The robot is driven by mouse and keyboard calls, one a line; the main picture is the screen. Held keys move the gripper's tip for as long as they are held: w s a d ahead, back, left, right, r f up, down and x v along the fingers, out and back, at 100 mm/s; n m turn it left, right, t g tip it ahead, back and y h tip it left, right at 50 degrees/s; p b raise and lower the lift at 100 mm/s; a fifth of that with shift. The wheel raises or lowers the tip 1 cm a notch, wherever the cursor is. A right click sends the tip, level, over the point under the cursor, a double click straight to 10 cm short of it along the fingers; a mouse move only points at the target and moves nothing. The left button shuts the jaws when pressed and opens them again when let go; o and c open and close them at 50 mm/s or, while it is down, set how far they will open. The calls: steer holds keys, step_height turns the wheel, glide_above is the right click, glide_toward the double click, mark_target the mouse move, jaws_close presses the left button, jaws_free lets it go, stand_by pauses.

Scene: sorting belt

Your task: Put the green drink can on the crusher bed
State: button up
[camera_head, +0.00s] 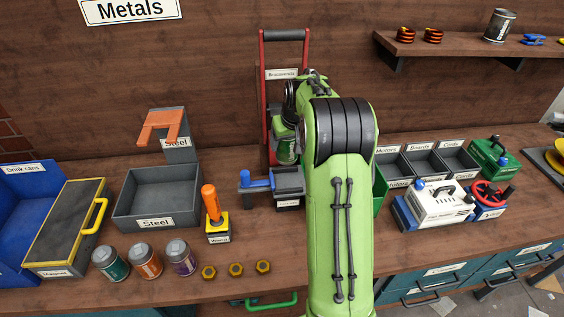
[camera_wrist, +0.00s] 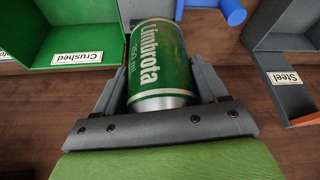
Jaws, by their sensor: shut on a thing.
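The green drink can (camera_head: 286,148) is held by my gripper (camera_head: 288,122) in front of the red crusher frame, roughly upright in the head view. In the wrist view the can (camera_wrist: 158,62), marked Limbrota, sits between both fingers of my gripper (camera_wrist: 162,78), which is shut on it. The crusher (camera_head: 264,105) is a tall red frame with a black top bar against the back wall. Its bed is hidden behind the can and my arm, so I cannot tell whether the can touches it.
A grey vice-like block with a blue handle (camera_head: 257,183) stands just left of the can. The green Crushed bin (camera_wrist: 80,38) is at the wrist view's upper left. The grey Steel bin (camera_head: 157,195) and three other cans, one orange (camera_head: 145,262), are at left.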

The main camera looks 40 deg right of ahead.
step_height(320, 180, down, 10)
steer(key=shift+d+r+b, duration=0.15)
steer(key=shift+b, duration=0.75)
steer(key=shift+s, duration=0.1)
steer(key=o, duration=1)
